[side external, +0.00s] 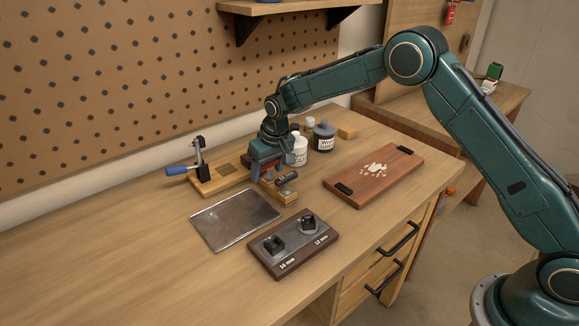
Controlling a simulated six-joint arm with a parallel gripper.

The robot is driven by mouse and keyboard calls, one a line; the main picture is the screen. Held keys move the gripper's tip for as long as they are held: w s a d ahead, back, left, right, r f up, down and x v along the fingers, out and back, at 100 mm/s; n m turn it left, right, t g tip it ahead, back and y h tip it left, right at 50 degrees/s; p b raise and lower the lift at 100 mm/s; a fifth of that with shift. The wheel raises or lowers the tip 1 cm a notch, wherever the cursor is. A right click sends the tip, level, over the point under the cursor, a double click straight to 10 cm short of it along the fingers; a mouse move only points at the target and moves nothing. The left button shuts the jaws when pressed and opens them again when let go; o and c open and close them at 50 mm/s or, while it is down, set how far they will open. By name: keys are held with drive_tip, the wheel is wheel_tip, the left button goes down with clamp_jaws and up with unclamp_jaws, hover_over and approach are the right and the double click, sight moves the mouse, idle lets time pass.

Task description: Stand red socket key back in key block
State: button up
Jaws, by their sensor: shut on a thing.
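The key block (297,249) is a dark wooden base with a metal top at the front of the bench, marked 16 mm and 13 mm. A black fitting stands at each mark. My gripper (266,171) points down behind it, beyond the metal plate, near a small wooden block. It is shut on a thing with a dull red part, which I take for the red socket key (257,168). The fingers hide most of it, so its tilt and lower end cannot be told.
A small yellowish block (283,194) with a grey metal piece on it is close beside my gripper. A metal plate (235,219) lies in front. A clamp (199,158) on a wooden board is left, jars (324,137) are behind, and a brown board (373,178) is right. Bare bench lies front left.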

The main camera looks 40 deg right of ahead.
drive_tip(key=o, duration=1.1)
drive_tip(key=v, duration=1.3)
drive_tip(key=shift+r, duration=0.4)
